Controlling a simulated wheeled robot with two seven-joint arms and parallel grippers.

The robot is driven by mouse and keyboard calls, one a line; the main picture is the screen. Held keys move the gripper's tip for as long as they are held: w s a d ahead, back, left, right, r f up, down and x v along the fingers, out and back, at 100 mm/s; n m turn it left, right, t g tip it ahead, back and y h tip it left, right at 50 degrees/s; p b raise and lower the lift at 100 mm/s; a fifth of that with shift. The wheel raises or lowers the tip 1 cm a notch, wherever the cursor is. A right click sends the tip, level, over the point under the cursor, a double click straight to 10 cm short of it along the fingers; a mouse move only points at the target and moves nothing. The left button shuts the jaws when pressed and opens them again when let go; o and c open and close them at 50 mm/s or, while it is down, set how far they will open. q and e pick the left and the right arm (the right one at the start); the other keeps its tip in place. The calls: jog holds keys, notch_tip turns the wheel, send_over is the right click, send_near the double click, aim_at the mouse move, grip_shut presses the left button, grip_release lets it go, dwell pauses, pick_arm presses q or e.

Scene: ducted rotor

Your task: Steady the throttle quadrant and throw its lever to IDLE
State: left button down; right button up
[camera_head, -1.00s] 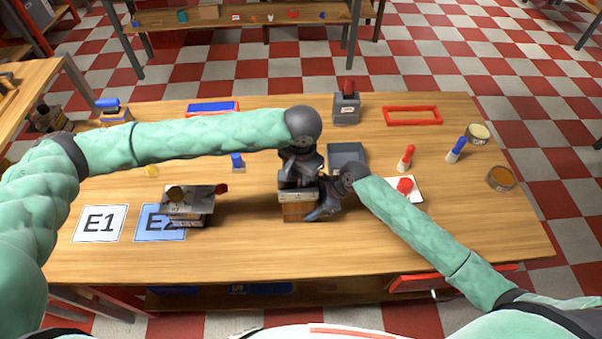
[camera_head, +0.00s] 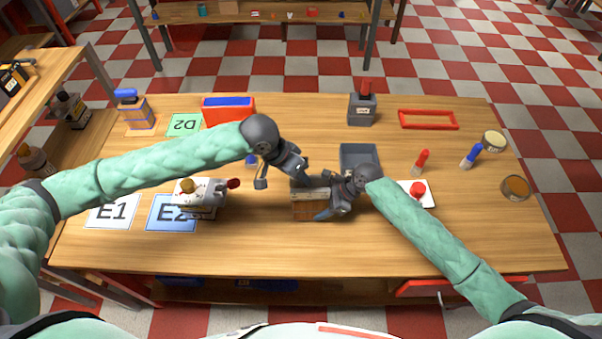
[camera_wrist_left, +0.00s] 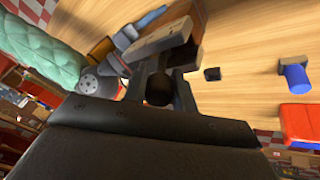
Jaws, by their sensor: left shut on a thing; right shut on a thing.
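The throttle quadrant (camera_head: 312,206) is a wood-sided block with a grey top, upright near the middle of the table. My right gripper (camera_head: 332,203) is shut on its right side. My left gripper (camera_head: 283,180) is at the quadrant's upper left, shut on the lever's dark knob. In the left wrist view the dark round knob (camera_wrist_left: 160,89) sits between the fingers, with the quadrant's grey top (camera_wrist_left: 160,40) just beyond. The lever's shaft and the IDLE marking are hidden or too small to read.
A grey device with red and yellow knobs (camera_head: 202,197) stands on the E2 card (camera_head: 172,214), left of the quadrant. A grey tray (camera_head: 360,156) is behind it, and a red button on a white plate (camera_head: 418,192) is to the right. The front of the table is clear.

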pick_arm(q)
jog(key=shift+s+f, duration=0.25)
jog(key=shift+f, duration=0.15)
jog(key=c, duration=1.1)
grip_release()
jog(key=shift+w+r, duration=0.1)
jog(key=shift+w, duration=0.05)
jog(key=shift+c, duration=0.2)
jog(key=v, duration=1.2)
jog(key=shift+s+r, duration=0.2)
jog(key=shift+s, duration=0.1)
jog(key=shift+c, duration=0.2)
